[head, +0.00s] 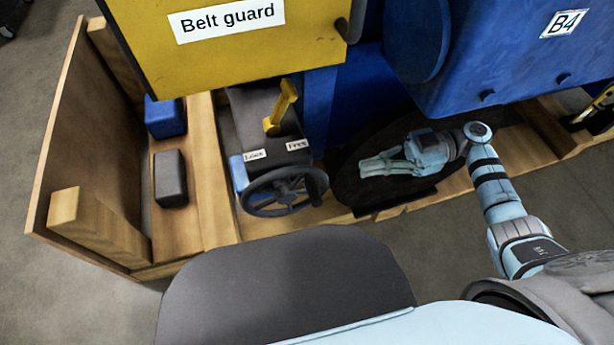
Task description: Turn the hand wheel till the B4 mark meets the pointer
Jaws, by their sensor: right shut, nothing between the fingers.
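The dark hand wheel (284,191) is on the front of a grey and blue unit, low in the middle of the head view. I cannot make out a pointer. My right gripper (366,168) is shut and empty, to the right of the hand wheel and apart from it, over a dark oval area. My left gripper is not in view.
A yellow belt guard (220,60) hangs over the top left. A blue block (165,117) and a dark grey block (170,178) sit in the wooden frame (190,215) at left. Open floor lies at right.

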